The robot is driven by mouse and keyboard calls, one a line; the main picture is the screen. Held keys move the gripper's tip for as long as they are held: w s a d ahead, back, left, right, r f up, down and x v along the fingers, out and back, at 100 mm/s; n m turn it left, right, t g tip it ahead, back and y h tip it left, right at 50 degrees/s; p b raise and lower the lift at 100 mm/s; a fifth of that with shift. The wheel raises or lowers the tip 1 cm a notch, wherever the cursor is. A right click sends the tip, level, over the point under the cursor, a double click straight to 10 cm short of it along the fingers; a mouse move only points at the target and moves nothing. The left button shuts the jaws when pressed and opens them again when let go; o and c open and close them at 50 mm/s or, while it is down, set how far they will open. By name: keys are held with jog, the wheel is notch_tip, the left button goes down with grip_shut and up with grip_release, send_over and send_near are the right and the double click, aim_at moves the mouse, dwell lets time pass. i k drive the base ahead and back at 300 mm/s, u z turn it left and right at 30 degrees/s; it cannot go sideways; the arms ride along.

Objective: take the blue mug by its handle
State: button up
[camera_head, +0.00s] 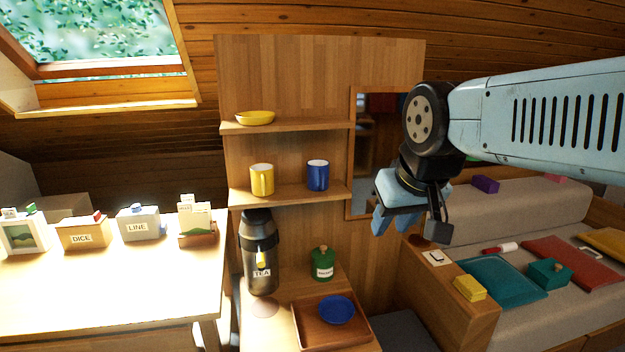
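The blue mug (318,176) stands upright on the middle shelf, right of a yellow mug (262,180). I cannot make out the blue mug's handle clearly. My gripper (388,220) hangs at the end of my arm, right of the blue mug and a little lower in the picture, apart from it. The view does not show clearly how far apart the fingers are.
The upper shelf (300,127) with a yellow bowl (255,118) is above the mugs. Below stand a dark TEA flask (260,255), a green jar (322,263) and a wooden tray (358,335) with a blue dish (337,310). A mirror-like panel (368,190) is at right.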

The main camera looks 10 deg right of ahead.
aim_at(318, 170)
jog(key=u, duration=1.55)
jog(key=i, duration=0.1)
jog(key=z, duration=3.15)
jog(key=k, duration=1.5)
jog(key=u, duration=1.05)
jog(key=i, duration=1)
jog(key=z, duration=0.05)
